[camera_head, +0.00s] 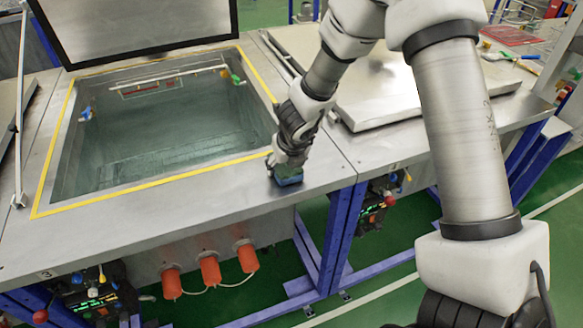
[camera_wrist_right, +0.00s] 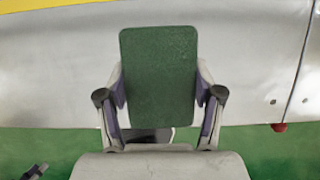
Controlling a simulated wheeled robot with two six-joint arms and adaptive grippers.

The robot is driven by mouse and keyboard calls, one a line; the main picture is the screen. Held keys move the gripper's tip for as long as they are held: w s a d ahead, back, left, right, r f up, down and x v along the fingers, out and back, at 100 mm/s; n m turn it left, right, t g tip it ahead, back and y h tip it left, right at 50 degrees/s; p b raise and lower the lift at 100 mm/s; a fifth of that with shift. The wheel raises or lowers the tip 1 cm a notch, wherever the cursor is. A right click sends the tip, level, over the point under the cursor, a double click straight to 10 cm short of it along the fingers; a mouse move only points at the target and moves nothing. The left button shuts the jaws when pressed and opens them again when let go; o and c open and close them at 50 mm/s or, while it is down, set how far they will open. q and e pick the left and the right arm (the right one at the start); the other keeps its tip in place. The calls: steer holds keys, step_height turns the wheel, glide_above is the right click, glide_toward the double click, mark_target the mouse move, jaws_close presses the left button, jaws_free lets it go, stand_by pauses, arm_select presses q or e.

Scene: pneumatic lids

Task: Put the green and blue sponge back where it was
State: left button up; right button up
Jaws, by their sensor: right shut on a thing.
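The green and blue sponge (camera_head: 288,178) is at the front edge of the metal bench, to the right of the open tank. My right gripper (camera_head: 284,163) is shut on it from above. In the right wrist view the sponge's green face (camera_wrist_right: 158,75) shows between the two fingers of the right gripper (camera_wrist_right: 160,92), which press on its sides. In the head view the sponge is partly hidden by the gripper, and I cannot tell whether it touches the bench. My left gripper is not in view.
A closed metal lid (camera_head: 390,95) lies to the right. The bench front strip (camera_head: 150,215) is clear. Orange cylinders (camera_head: 210,270) hang below.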

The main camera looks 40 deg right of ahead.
steer(key=shift+d+f, duration=0.2)
steer(key=shift+r, duration=0.1)
steer(key=shift+a, duration=0.25)
steer(key=o, duration=1)
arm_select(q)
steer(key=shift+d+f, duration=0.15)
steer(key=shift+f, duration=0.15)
arm_select(e)
steer(key=shift+d+f, duration=0.15)
steer(key=shift+f, duration=0.05)
